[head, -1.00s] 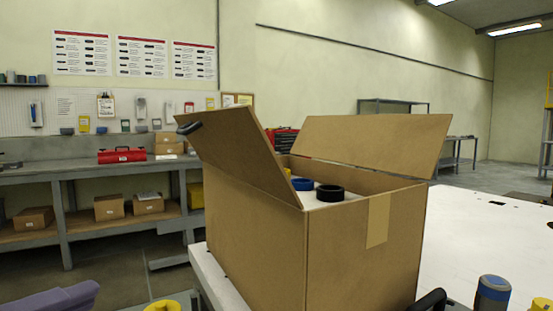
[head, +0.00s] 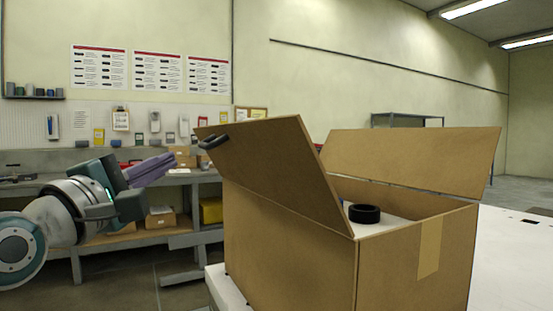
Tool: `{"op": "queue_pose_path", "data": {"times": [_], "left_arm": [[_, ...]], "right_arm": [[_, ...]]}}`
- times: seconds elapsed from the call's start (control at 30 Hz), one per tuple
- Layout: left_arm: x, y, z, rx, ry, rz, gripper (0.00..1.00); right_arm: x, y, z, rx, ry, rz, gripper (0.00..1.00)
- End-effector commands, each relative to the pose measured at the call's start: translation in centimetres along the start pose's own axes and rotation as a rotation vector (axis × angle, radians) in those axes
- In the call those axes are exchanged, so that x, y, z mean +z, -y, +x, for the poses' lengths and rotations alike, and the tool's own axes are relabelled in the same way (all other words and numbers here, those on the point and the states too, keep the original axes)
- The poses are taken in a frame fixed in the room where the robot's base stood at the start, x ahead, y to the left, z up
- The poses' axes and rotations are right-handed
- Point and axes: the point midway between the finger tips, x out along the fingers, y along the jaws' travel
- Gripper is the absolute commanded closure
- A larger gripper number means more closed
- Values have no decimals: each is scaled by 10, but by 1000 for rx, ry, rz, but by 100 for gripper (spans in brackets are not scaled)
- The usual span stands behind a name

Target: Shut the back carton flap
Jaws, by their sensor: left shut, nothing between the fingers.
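The brown open-topped carton (head: 300,262) stands at the right centre on a white surface. Its far flap (head: 415,162) stands up, leaning outward at the back right. My left gripper (head: 172,160), with purple fingers, is shut and empty. It is left of the carton, with a visible gap to the left flap in the picture. My right gripper is out of view.
A black ring-shaped part (head: 364,213) sits on a white layer inside the carton. The white tabletop (head: 510,260) extends to the right, mostly clear. A grey workbench (head: 75,250) with boxes stands behind my left arm, and a grey shelf (head: 405,118) stands at the back.

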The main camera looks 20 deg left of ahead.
Motion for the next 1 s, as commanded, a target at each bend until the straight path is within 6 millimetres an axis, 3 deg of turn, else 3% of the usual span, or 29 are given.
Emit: {"op": "queue_pose_path", "data": {"times": [0.3,0.77,1.0], "left_arm": [[26,0,27,0,0,1,100],[29,-1,29,-2,0,4,100],[33,-8,33,-36,0,34,100]], "right_arm": [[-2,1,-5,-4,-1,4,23],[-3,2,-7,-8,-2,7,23],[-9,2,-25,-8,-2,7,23]]}}
